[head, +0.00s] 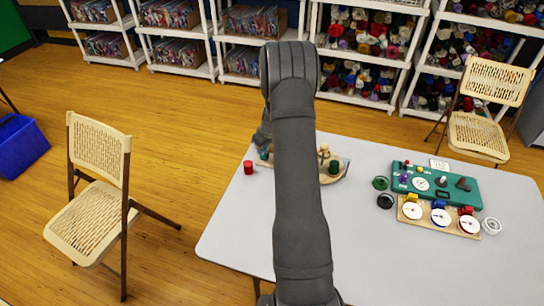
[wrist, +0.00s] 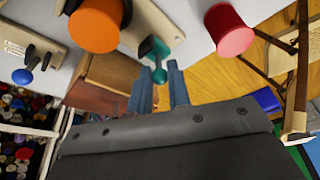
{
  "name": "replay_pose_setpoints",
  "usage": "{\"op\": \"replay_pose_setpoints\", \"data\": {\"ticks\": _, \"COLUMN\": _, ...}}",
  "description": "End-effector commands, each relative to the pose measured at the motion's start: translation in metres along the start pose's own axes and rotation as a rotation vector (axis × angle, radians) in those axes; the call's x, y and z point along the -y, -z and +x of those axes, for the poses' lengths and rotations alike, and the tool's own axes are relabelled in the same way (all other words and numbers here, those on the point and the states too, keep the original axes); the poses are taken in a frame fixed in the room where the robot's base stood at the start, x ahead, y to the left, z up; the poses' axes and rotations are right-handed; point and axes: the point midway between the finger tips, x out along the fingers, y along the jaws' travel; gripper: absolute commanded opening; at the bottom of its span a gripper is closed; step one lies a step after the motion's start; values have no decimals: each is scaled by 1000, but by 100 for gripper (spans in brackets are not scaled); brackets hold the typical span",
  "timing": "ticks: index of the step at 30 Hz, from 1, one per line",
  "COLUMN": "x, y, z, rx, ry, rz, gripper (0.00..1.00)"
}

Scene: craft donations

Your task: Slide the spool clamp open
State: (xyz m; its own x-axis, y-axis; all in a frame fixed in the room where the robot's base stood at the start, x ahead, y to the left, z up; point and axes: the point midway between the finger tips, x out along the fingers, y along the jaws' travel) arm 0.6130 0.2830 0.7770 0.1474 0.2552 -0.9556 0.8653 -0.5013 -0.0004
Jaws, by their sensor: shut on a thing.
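The spool clamp is a teal piece with a small round knob. In the wrist view the clamp (wrist: 154,47) sits at the end of a tan board (wrist: 135,36), its knob pointing towards me. My gripper (wrist: 159,70) is shut on the knob, with one blue-grey finger on each side. In the head view a bit of the teal clamp (head: 264,155) shows left of my arm. My arm hides most of the clamp and the gripper there. I cannot tell how far the clamp has slid.
A red spool (head: 248,168) stands on the table left of the clamp. An orange spool (wrist: 95,24) is close by in the wrist view. A green spool (head: 334,167) stands on the board. A teal panel (head: 462,197) and a dial board (head: 462,225) lie to the right.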

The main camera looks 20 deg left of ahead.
Motion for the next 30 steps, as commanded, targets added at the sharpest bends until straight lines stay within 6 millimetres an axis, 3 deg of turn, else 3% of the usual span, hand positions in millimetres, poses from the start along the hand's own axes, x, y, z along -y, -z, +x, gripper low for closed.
{"op": "replay_pose_setpoints", "data": {"ticks": 1, "x": 2, "y": 2, "z": 0, "rx": -2, "ry": 1, "rz": -2, "gripper": 19}}
{"op": "replay_pose_setpoints", "data": {"ticks": 4, "x": 2, "y": 2, "z": 0, "rx": -2, "ry": 1, "rz": -2, "gripper": 35}}
{"op": "replay_pose_setpoints", "data": {"ticks": 14, "x": 1, "y": 2, "z": -4, "rx": -2, "ry": 0, "rz": -2, "gripper": 35}}
{"op": "replay_pose_setpoints", "data": {"ticks": 30, "x": 0, "y": 18, "z": -55, "rx": -3, "ry": -1, "rz": -2, "gripper": 35}}
